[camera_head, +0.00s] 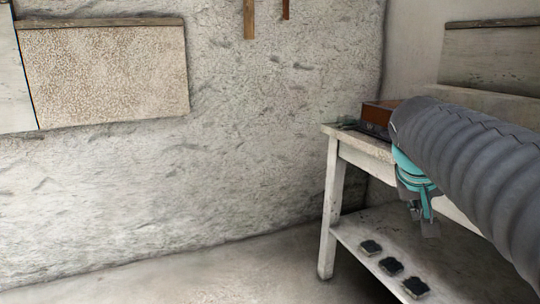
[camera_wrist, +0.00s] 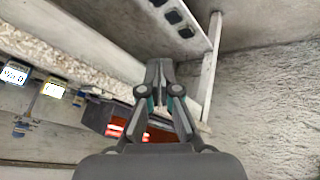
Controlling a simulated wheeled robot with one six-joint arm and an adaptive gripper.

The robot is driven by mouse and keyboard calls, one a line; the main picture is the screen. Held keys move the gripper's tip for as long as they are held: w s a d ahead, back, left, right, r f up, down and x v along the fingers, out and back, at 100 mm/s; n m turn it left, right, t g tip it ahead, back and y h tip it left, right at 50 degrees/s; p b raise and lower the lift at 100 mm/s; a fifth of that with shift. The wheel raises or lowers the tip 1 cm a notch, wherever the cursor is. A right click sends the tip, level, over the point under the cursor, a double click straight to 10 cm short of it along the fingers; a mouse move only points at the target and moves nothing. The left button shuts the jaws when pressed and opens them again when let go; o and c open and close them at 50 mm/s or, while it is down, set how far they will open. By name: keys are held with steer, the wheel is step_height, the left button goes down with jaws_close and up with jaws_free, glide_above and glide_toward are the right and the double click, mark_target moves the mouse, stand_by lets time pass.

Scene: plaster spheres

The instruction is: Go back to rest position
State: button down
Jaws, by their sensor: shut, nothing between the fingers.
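My gripper (camera_head: 430,228) hangs below the teal wrist at the end of my grey arm on the right of the head view, in front of the white table (camera_head: 332,208). It points down and overlaps the table's front edge in the picture. In the wrist view, my gripper (camera_wrist: 159,66) has its two fingers together with nothing between them. I cannot tell exactly how far the fingers are from the table.
An orange-brown box (camera_head: 377,113) sits on the tabletop; it also shows in the wrist view (camera_wrist: 101,113). Three dark square pieces (camera_head: 391,265) lie on the lower shelf. A speckled panel (camera_head: 105,75) hangs on the rough wall. The floor (camera_head: 235,275) at left is clear.

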steer(key=s+a+f+n+y, duration=0.2)
steer(key=s+a+f+y, duration=0.2)
steer(key=s+a+f, duration=0.8)
steer(key=s+f, duration=0.3)
steer(key=shift+s+a+f+n+t+y, duration=0.15)
steer(key=shift+s+a+n+t+y, duration=0.15)
steer(key=shift+s+a, duration=0.05)
stand_by(1.7)
